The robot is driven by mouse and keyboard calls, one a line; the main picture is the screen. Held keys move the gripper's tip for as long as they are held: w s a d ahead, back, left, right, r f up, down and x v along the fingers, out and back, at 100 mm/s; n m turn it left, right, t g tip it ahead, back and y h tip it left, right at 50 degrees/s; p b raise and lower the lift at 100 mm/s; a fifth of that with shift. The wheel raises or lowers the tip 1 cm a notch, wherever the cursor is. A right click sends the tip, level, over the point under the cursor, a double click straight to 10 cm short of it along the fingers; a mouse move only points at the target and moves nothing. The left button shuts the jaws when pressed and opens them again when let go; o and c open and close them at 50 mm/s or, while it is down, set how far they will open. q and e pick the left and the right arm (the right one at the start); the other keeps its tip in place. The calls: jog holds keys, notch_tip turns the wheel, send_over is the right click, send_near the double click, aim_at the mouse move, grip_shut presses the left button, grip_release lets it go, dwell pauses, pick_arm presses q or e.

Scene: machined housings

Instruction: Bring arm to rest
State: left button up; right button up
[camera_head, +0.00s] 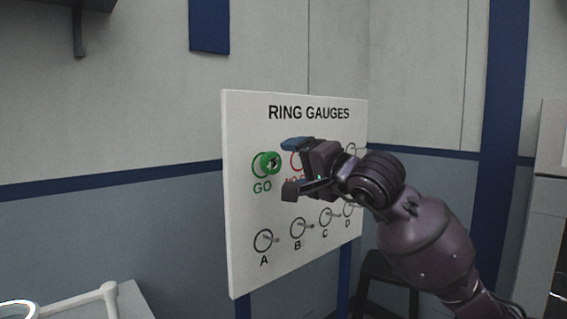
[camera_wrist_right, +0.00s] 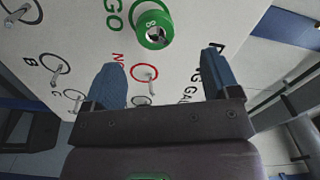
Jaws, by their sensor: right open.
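My right arm comes in from the lower right in the head view, and its gripper (camera_head: 287,167) is in front of the ring gauge board (camera_head: 240,215). The gripper is open with nothing between its fingers; the right wrist view shows its two blue-padded fingers (camera_wrist_right: 162,85) spread apart. A green ring gauge (camera_head: 266,164) hangs on the GO peg, left of the gripper; it also shows beyond the fingers in the wrist view (camera_wrist_right: 153,29). The gripper and arm hide part of the red-outlined spot and the right part of the board. My left gripper is not in view.
Pegs with black ring outlines A, B, C and D line the board's lower row, and the A outline (camera_head: 263,241) holds no ring. A dark stool (camera_head: 388,268) stands behind my arm. A grey cabinet (camera_head: 548,200) is at the right edge.

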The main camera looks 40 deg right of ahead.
jog(key=s, duration=0.4)
jog(key=shift+s+d, duration=0.15)
jog(key=shift+s, duration=0.05)
